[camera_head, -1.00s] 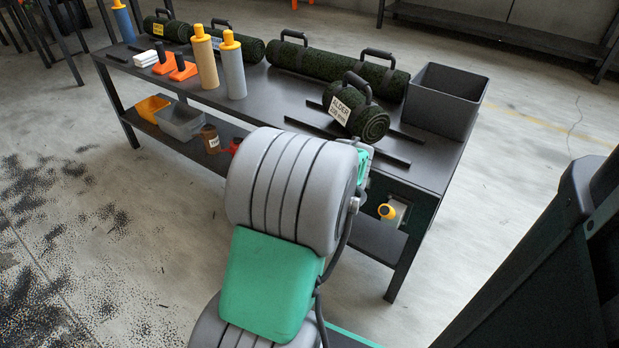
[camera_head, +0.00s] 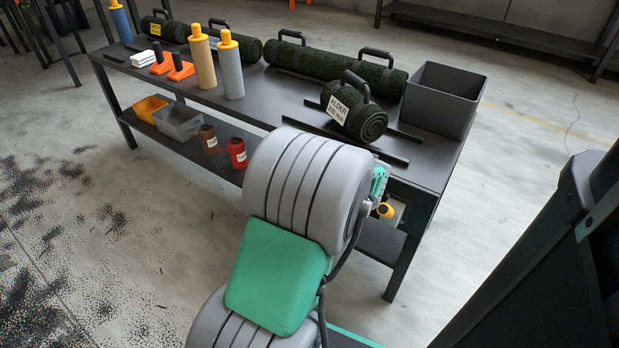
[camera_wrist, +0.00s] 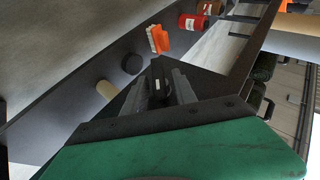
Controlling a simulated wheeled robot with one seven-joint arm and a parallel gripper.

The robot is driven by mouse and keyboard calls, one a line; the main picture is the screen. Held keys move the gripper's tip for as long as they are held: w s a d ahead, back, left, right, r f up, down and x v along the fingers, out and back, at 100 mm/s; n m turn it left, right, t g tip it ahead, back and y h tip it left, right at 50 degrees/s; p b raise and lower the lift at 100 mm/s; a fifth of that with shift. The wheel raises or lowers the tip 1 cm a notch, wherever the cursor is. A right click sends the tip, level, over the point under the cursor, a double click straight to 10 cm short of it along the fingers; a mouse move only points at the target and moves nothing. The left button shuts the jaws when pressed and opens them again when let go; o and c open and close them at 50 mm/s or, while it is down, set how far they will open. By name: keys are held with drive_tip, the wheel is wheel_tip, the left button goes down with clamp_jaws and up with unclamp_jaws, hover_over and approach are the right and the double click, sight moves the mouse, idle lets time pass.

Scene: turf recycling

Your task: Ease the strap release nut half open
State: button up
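A yellow round knob (camera_head: 385,210) sits on a small pale plate at the front right of the bench, below its top. It may be the strap release nut, but I cannot be sure. My arm partly covers the plate. My gripper is hidden behind my arm in the head view. In the wrist view my gripper (camera_wrist: 163,80) shows as dark fingers in the middle, and the gap between them is too dark to judge. No yellow knob is clear in the wrist view.
The bench (camera_head: 285,100) carries turf rolls, including one labelled ALDER (camera_head: 352,112), and a grey bin (camera_head: 443,98). A red can (camera_head: 237,153) and a brown can (camera_head: 208,139) stand on the lower shelf. Open floor lies in front of the bench.

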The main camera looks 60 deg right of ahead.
drive_tip(key=shift+s, duration=0.1)
drive_tip(key=p+v, duration=0.3)
drive_tip(key=v, duration=0.4)
drive_tip(key=shift+s+a+r, duration=0.2)
drive_tip(key=shift+a+r, duration=0.05)
